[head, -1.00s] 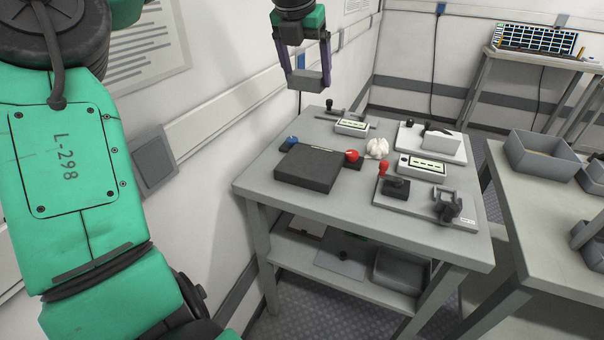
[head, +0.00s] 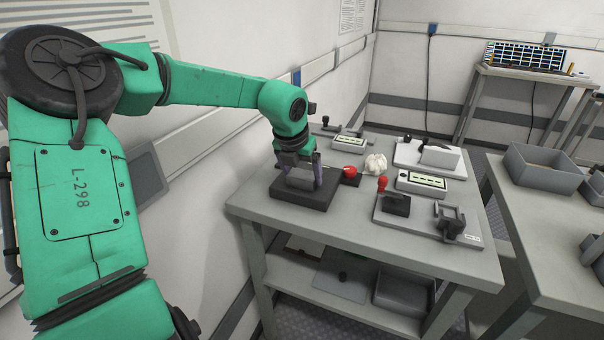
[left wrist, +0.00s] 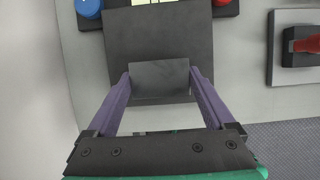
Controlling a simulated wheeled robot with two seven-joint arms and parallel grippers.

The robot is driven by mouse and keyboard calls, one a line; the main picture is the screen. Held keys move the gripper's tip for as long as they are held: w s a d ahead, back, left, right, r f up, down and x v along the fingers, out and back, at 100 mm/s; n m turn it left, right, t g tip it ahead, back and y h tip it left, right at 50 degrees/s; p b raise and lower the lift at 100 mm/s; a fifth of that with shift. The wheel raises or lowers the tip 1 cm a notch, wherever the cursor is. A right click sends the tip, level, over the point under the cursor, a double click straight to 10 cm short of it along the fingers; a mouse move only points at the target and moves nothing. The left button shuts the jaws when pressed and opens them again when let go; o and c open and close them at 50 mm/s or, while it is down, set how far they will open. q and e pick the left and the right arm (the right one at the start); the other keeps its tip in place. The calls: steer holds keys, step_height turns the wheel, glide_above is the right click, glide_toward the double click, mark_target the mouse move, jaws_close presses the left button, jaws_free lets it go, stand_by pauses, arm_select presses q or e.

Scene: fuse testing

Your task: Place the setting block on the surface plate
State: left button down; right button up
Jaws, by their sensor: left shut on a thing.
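My left gripper (head: 302,184) is shut on the setting block (left wrist: 160,76), a small dark grey block held between its two purple fingers. The gripper is low over the surface plate (head: 288,200), a thick black slab on the grey table. In the left wrist view the plate (left wrist: 150,38) lies under and beyond the block, and the block is over its near part. I cannot tell whether the block touches the plate. My right gripper is not in view.
A red knob (head: 350,172) sits just right of the plate, and a blue knob (left wrist: 88,7) shows beyond its left corner. A white crumpled cloth (head: 376,163), a meter (head: 421,182) and a lever fixture (head: 396,204) stand further right. Grey bins (head: 543,169) are on another table.

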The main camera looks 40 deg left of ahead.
arm_select(q)
steer(key=shift+w, duration=0.1)
steer(key=shift+f, duration=0.1)
jaws_free()
steer(key=shift+r, duration=0.3)
steer(key=v, duration=1.1)
steer(key=shift+s+r, duration=0.3)
steer(key=shift+s, duration=0.05)
steer(key=shift+d, duration=0.15)
